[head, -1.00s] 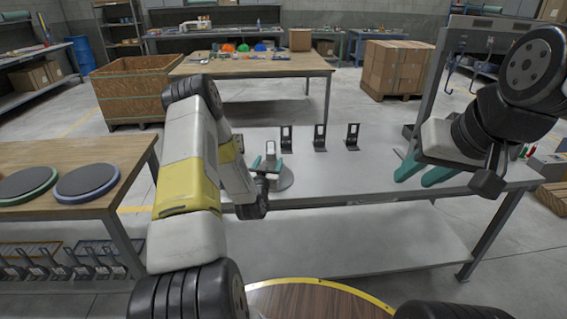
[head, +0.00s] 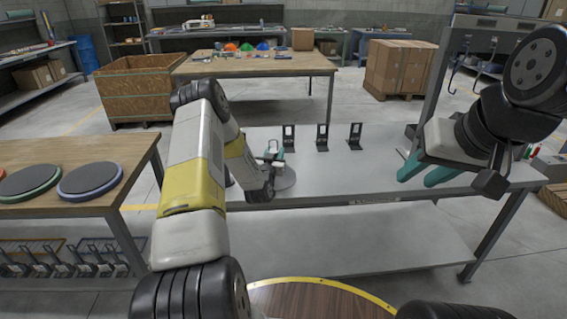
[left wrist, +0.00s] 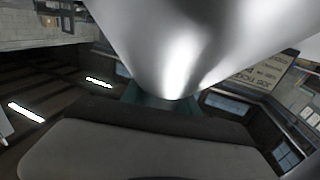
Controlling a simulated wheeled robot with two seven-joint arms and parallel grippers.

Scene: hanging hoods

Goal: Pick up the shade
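The shade (head: 286,179) is a grey, round, flaring piece at the left part of the grey bench, partly hidden behind my left arm. My left gripper (head: 272,155), with teal fingers, is at the shade. In the left wrist view the shiny silver shade (left wrist: 180,45) fills the upper middle. Its narrow lower end is by a teal finger (left wrist: 150,98). The shade and gripper body hide most of the fingers, so I cannot tell whether they grip it. My right gripper (head: 424,172) is open and empty above the bench's right part, its teal fingers apart.
The grey bench (head: 340,175) carries several black upright brackets (head: 322,138) behind the shade. A metal frame with hooks (head: 455,75) stands at its right. A wooden table with round pads (head: 90,178) is at left. The bench middle is clear.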

